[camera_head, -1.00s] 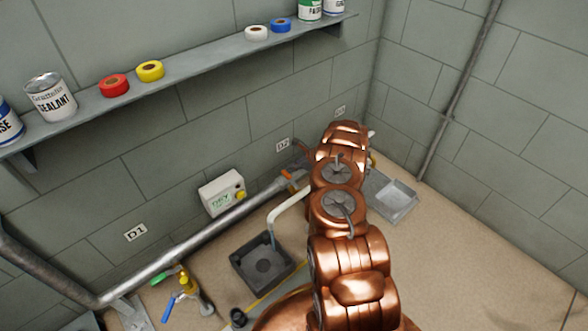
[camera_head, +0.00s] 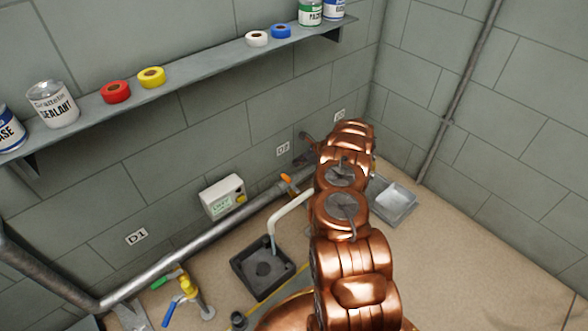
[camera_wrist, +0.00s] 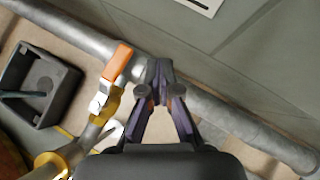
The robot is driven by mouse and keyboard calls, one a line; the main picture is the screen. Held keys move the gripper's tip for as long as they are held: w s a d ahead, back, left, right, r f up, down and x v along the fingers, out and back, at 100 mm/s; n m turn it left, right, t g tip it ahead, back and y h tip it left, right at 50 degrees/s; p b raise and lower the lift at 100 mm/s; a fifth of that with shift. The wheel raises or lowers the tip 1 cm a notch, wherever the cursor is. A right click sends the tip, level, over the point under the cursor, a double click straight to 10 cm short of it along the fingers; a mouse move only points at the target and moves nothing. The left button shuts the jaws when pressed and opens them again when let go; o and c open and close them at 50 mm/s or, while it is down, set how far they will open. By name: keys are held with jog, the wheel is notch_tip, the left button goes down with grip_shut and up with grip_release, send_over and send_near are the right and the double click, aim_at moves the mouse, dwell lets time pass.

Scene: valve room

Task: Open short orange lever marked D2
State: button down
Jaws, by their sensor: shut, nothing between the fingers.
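The short orange lever (camera_head: 288,180) sits on the grey pipe run, below the wall plate D2 (camera_head: 283,148). In the wrist view the orange lever (camera_wrist: 117,62) points up and slightly right from a pale nut (camera_wrist: 97,104) on a brass valve body. My gripper (camera_wrist: 158,68) is shut and empty. Its fingertips are just right of the lever in the wrist view, over the grey pipe, with a small gap showing between them and the lever. In the head view the gripper (camera_head: 307,147) is a small dark shape near the wall, partly hidden by my arm.
A grey pipe (camera_head: 215,232) runs along the wall. A white pipe (camera_head: 290,212) bends down into a black drain box (camera_head: 262,268). A white display box (camera_head: 223,197), plate D1 (camera_head: 136,236), and yellow valve with green and blue levers (camera_head: 187,285) are left. A metal tray (camera_head: 397,205) is right.

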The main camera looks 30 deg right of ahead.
jog(key=shift+w+d+r, duration=0.2)
jog(key=shift+d+r, duration=1.6)
